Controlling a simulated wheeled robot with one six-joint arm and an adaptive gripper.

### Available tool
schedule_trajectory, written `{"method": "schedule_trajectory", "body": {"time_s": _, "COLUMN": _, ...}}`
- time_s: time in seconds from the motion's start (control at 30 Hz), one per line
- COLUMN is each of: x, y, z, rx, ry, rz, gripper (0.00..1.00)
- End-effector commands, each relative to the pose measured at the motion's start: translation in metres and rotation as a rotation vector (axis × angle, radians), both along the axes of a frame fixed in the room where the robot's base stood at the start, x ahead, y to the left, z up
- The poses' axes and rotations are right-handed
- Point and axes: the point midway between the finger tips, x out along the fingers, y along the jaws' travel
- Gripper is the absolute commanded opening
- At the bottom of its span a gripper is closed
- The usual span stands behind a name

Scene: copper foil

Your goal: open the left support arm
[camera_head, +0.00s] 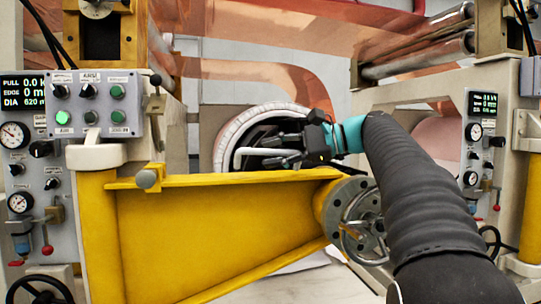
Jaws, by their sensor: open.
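The left support arm (210,235) is a big yellow beam. It reaches from a yellow post (98,235) at the left across the front of the machine to a round grey flange (343,205) with a handwheel. A grey control box (95,104) with several knobs and green buttons, one label reading ARM, is above the post. My gripper (268,146) is dark, open, and appears above the right part of the beam, in front of a round roll end. Its fingers point left; whether they touch anything I cannot tell.
A pale-rimmed roll end (228,140) shows behind my gripper. Copper foil (265,85) runs across the upper middle. Gauge panels stand at left (20,150) and right (483,140). My dark sleeved arm covers much of the lower right.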

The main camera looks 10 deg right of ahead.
Motion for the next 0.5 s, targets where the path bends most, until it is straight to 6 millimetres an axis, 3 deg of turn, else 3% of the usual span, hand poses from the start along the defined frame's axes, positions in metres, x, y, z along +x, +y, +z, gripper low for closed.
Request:
{"method": "schedule_trajectory", "body": {"time_s": 0.4, "x": 0.0038, "y": 0.0084, "z": -0.002, "rx": -0.001, "ry": 0.0, "rz": -0.001, "gripper": 0.41}}
{"method": "schedule_trajectory", "body": {"time_s": 0.43, "x": 0.0038, "y": 0.0083, "z": -0.002, "rx": -0.001, "ry": 0.0, "rz": -0.001, "gripper": 0.39}}
{"method": "schedule_trajectory", "body": {"time_s": 0.5, "x": 0.0038, "y": 0.0083, "z": -0.002, "rx": -0.001, "ry": 0.0, "rz": -0.001, "gripper": 0.21}}
